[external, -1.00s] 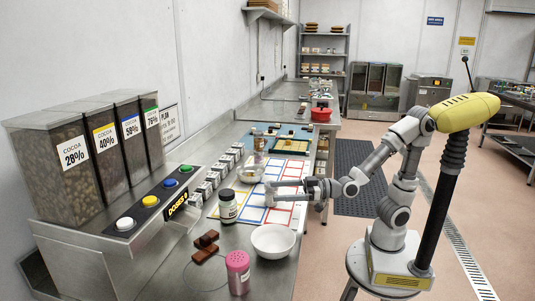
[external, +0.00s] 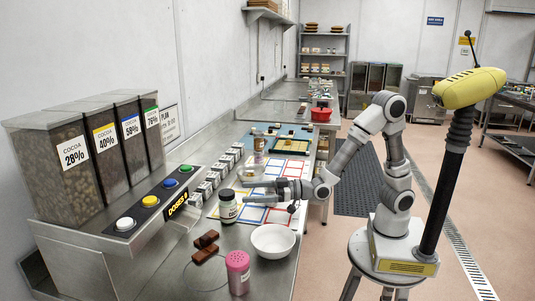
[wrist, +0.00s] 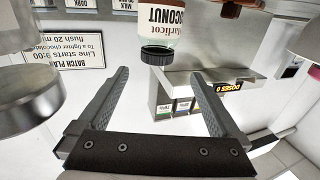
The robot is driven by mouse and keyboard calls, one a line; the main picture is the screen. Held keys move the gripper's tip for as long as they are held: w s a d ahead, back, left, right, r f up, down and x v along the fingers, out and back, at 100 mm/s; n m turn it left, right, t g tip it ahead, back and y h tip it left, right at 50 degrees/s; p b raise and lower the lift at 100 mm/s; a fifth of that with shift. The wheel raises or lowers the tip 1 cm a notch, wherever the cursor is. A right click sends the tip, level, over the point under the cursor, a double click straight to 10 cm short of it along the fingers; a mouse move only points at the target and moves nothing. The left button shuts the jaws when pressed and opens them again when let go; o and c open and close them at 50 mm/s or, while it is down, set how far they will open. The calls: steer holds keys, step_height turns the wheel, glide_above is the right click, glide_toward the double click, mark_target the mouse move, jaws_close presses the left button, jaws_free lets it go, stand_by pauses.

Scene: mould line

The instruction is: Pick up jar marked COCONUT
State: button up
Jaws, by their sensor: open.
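The COCONUT jar (external: 228,208) stands upright on the steel counter, with a dark lid and a pale label. In the wrist view the picture is inverted, and the jar (wrist: 160,22) hangs at the top with part of the word COCONUT showing on its label; its far end is cut off by the frame. My gripper (external: 247,191) is open and empty, just right of the jar in the external view. In the wrist view my gripper's two fingers (wrist: 160,75) are spread, with the jar ahead of the gap and not between them.
The cocoa dispenser (external: 150,222) borders the counter's left side. Small labelled boxes (external: 213,178) line the back.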

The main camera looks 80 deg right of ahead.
mark_target(227, 192)
steer(key=x, duration=0.6)
steer(key=shift+w+d+f+b, duration=0.15)
steer(key=shift+w+f+b, duration=0.1)
steer(key=shift+b, duration=0.15)
steer(key=shift+w+a, duration=0.25)
steer(key=shift+w, duration=0.45)
steer(key=shift+r, duration=0.1)
jaws_close()
